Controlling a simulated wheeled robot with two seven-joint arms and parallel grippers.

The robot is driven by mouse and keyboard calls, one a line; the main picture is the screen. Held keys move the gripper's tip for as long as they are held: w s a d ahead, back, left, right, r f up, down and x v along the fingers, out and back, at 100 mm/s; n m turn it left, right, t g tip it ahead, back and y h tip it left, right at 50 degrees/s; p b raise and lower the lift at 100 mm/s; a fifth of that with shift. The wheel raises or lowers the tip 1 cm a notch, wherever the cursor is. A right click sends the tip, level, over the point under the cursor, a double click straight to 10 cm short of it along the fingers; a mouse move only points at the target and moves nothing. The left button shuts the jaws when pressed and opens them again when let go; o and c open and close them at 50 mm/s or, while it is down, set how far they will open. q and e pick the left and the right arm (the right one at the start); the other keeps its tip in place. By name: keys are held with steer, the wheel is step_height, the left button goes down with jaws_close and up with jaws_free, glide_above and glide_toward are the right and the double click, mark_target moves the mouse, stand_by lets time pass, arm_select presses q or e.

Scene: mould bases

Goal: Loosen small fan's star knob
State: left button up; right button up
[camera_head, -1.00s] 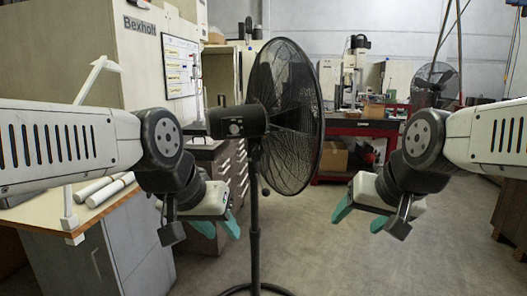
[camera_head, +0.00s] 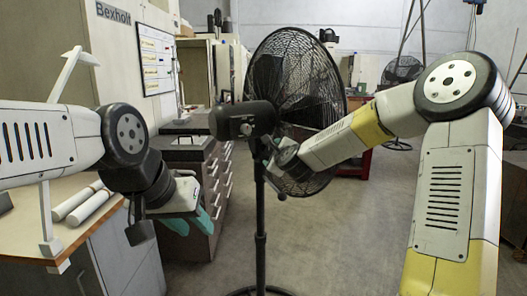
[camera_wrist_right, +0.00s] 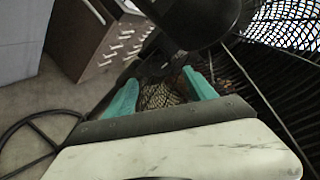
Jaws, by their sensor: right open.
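A black pedestal fan (camera_head: 296,92) stands in the middle of the head view, with its motor housing (camera_head: 243,119) left of the round grille and a pole (camera_head: 260,215) below. My right gripper (camera_head: 268,152) is just below the housing, close to the top of the pole. In the right wrist view the gripper (camera_wrist_right: 160,82) is open, its two teal fingers apart. The housing (camera_wrist_right: 196,18) and a dark neck part (camera_wrist_right: 176,58) lie just beyond the fingertips. I cannot make out the star knob clearly. My left gripper (camera_head: 192,224) is open and empty, left of the pole.
A workbench (camera_head: 75,222) with white rolls (camera_head: 80,203) stands at the left. Another fan (camera_head: 402,70) is far back right. The floor (camera_head: 345,235) right of the pole is clear.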

mark_target(268, 150)
steer(key=x, duration=0.7)
steer(key=shift+w+f, duration=0.1)
steer(key=shift+w, duration=0.15)
steer(key=c, duration=1.4)
